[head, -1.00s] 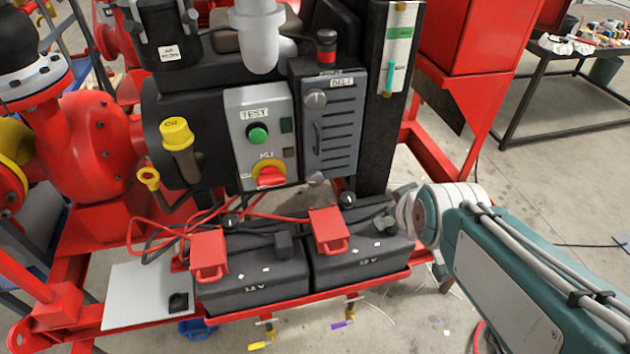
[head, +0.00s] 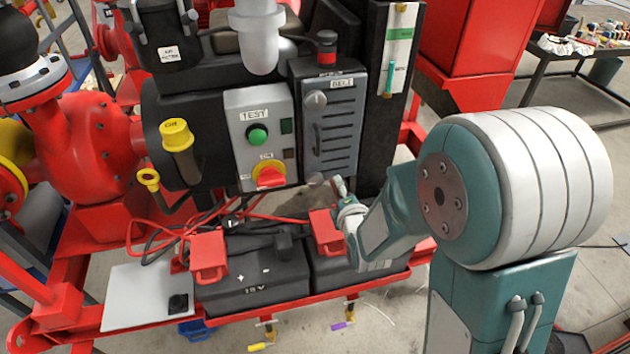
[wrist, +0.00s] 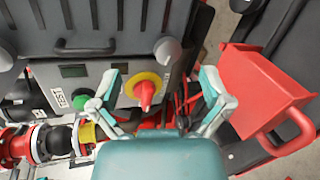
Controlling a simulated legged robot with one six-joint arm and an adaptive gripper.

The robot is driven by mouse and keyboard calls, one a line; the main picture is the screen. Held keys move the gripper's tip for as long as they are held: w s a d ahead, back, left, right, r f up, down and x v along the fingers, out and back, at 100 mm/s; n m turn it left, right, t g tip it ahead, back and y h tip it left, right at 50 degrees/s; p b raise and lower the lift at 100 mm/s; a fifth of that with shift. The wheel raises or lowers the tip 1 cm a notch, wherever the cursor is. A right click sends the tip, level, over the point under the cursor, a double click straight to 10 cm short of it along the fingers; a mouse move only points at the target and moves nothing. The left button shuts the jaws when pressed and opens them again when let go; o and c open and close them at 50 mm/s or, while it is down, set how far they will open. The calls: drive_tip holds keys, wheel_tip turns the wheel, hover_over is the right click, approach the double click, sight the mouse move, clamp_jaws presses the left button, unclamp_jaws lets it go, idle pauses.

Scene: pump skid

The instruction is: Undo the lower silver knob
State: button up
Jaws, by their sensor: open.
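The lower silver knob (head: 316,178) is at the lower left corner of the grey louvred BELT panel (head: 345,125). In the wrist view the knob (wrist: 167,50) shows beyond and between my fingertips, apart from them. My gripper (head: 340,185) is just right of the knob in the head view, above the right battery. In the wrist view my gripper (wrist: 160,82) is open and empty, its two fingers spread wide. The upper silver knob (head: 316,98) sits at the panel's upper left. The panel's black handle (wrist: 85,48) lies between the knobs.
The TEST box (head: 258,140) stands left of the panel, with a red switch (head: 271,177) on a yellow ring. Red terminal covers (head: 208,255) sit on the batteries below. One red cover (wrist: 265,90) is close beside my right finger in the wrist view. Red cables run below the box.

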sight(316, 184)
drive_tip(key=a+f+n, duration=0.1)
drive_tip(key=n, duration=0.1)
drive_tip(key=a+f+n+t+y, duration=0.1)
drive_tip(key=f+n, duration=0.1)
drive_tip(key=s+a+f+n+t, duration=0.1)
drive_tip(key=f+n, duration=0.1)
drive_tip(key=n, duration=0.1)
drive_tip(key=shift+f+y, duration=0.15)
drive_tip(key=shift+y, duration=0.25)
drive_tip(key=shift+s+a+f+n+t, duration=0.15)
drive_tip(key=shift+s+n+t, duration=0.1)
drive_tip(key=shift+n+t, duration=0.3)
drive_tip(key=x, duration=1)
drive_tip(key=shift+w+a, duration=0.15)
drive_tip(key=shift+w, duration=0.25)
drive_tip(key=c, duration=1.2)
